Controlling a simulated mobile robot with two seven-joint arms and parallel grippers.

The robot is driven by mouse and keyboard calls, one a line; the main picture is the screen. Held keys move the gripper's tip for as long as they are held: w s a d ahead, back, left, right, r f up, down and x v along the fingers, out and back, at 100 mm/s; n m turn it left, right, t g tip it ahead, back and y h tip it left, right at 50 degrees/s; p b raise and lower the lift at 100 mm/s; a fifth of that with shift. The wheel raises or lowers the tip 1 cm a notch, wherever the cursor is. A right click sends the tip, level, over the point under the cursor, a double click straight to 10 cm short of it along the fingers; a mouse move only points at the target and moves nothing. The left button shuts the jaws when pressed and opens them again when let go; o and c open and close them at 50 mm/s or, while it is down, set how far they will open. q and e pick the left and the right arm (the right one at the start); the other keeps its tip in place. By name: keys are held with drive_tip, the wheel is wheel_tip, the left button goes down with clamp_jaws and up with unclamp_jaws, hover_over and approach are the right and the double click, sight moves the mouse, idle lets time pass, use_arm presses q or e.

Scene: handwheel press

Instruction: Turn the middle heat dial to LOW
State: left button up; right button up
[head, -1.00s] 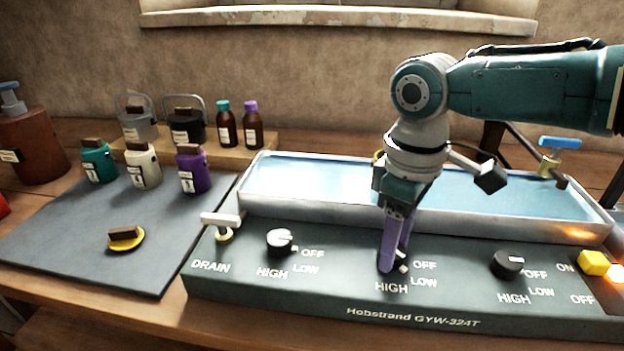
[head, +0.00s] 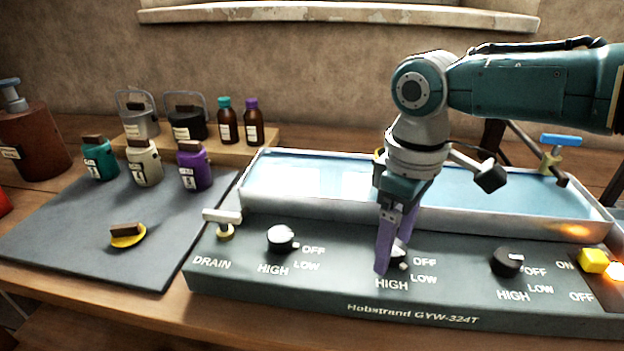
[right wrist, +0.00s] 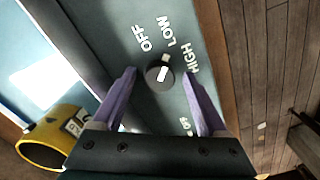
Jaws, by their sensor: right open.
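The middle heat dial (head: 398,256) is a dark round knob on the press's front panel, partly hidden by my right gripper in the head view. In the right wrist view the dial (right wrist: 160,74) shows whole, with a white mark on top and a small light tab at its edge. Mark and tab point roughly toward the LOW label (right wrist: 170,30), with OFF and HIGH on either side. My right gripper (head: 393,258) is open, its purple fingers pointing down around the dial. In the wrist view a gap shows between the dial and each finger. My left gripper is not in view.
The left dial (head: 281,239) and right dial (head: 507,261) sit on the same panel. The drain tap (head: 222,219) is at its left, a lit yellow switch (head: 593,260) at its right. A water-filled trough (head: 330,205) lies behind. Bottles stand on the left.

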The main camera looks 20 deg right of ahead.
wheel_tip(320, 180, up, 10)
drive_tip(key=p, duration=0.1)
drive_tip(key=shift+p, duration=0.35)
drive_tip(key=shift+f, duration=0.1)
